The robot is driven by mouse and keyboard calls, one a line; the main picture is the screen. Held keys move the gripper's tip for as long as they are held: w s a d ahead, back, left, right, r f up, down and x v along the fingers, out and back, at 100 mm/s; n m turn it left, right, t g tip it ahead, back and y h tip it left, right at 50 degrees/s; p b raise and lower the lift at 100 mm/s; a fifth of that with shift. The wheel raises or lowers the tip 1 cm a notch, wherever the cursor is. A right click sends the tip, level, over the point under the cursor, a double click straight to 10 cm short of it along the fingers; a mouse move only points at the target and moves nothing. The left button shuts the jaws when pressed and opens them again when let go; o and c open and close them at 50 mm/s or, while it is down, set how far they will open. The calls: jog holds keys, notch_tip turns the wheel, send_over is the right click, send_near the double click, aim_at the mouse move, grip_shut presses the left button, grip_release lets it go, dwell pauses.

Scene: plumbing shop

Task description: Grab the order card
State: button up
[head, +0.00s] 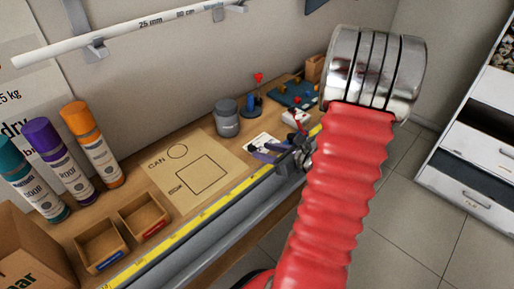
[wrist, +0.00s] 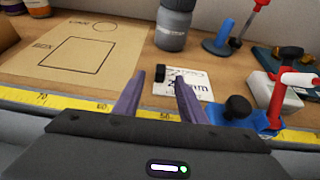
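The order card, a white card with dark print (wrist: 196,77), lies on the wooden bench top in the wrist view. A small black block (wrist: 160,73) sits at its left edge. In the head view the card (head: 258,140) is partly covered by my gripper. My gripper (wrist: 160,80) is open, its two purple fingers apart with nothing held between them. The left finger is left of the card and the black block; the right finger overlaps the card's lower left part in the picture. I cannot tell how high the fingertips are above the bench.
A yellow measuring tape (head: 207,213) runs along the bench's front edge. A grey jar (wrist: 173,25) stands behind the card. A blue clamp with red handle (wrist: 280,100) is close on the right. A brown outlined sheet (wrist: 75,50) lies left. Spray cans (head: 92,145) stand farther left.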

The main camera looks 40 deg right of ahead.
aim_at(254, 148)
jog(key=shift+x, duration=2.5)
jog(key=shift+c, duration=0.4)
grip_shut()
